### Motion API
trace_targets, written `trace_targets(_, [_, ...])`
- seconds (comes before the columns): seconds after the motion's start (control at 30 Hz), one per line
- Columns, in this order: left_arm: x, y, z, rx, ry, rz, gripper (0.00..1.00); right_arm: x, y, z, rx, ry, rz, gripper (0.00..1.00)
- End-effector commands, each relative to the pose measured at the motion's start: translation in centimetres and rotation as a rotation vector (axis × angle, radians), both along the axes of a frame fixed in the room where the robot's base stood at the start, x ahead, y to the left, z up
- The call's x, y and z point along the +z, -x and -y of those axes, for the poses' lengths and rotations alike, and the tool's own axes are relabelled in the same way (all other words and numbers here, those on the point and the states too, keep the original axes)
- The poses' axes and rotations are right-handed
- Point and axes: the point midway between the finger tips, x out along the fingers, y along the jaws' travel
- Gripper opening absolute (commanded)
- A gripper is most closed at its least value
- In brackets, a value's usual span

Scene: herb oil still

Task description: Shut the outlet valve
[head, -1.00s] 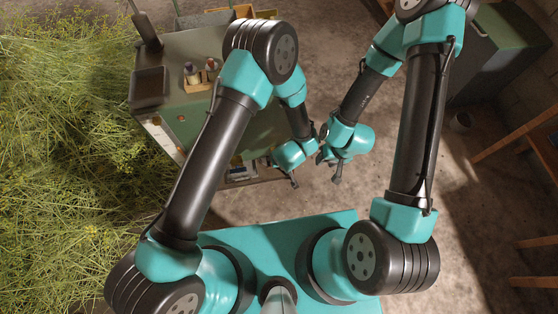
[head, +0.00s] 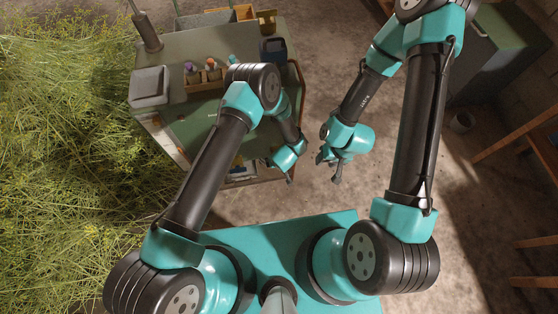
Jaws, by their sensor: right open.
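I cannot make out an outlet valve in the head view. My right gripper (head: 337,172) is open and empty. It hangs over the bare floor to the right of the green-topped cart (head: 195,128). My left gripper (head: 290,176) points down near the cart's right front corner. Its fingers are small and mostly turned away, so I cannot tell whether it is open or shut. My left arm hides part of the cart top.
On the cart are a grey square container (head: 150,84), a wooden holder with small bottles (head: 205,76), a dark blue can (head: 273,50) and a wooden box (head: 206,20). Cut herbs (head: 65,150) heap at the left. A wooden frame (head: 515,135) stands right. The middle floor is clear.

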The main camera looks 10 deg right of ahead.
Motion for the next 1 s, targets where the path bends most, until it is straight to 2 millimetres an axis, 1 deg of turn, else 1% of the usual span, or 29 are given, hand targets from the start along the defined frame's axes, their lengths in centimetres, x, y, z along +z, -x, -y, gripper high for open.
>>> trace_targets(0.03, [-0.7, -0.3, 0.0, 0.003, 0.001, 0.000, 1.00, 0.0, 0.0, 0.0, 0.000, 0.000, 0.000, 0.43])
trace_targets(0.1, [-1.3, -0.5, 0.0, 0.002, 0.001, 0.001, 1.00, 0.0, 0.0, 0.0, 0.000, 0.000, 0.000, 0.43])
trace_targets(0.2, [-1.8, -0.8, 0.0, 0.001, 0.000, 0.001, 1.00, 0.0, 0.0, 0.0, 0.000, 0.000, 0.000, 0.43])
trace_targets(0.53, [-2.1, -0.9, 0.0, 0.001, 0.000, 0.001, 0.99, 0.0, 0.0, 0.0, 0.000, 0.000, 0.000, 0.43])
trace_targets(0.9, [-2.0, -0.9, 0.0, 0.001, 0.000, 0.001, 0.64, 0.0, 0.0, 0.0, 0.000, 0.000, 0.000, 0.43])
trace_targets(0.93, [-2.0, -0.9, 0.0, 0.001, 0.000, 0.001, 0.61, 0.0, 0.0, 0.0, 0.000, 0.000, 0.000, 0.43])
trace_targets(1.0, [-2.0, -0.9, 0.0, 0.001, 0.000, 0.001, 0.61, 0.0, 0.0, 0.0, 0.000, 0.000, 0.000, 0.43])
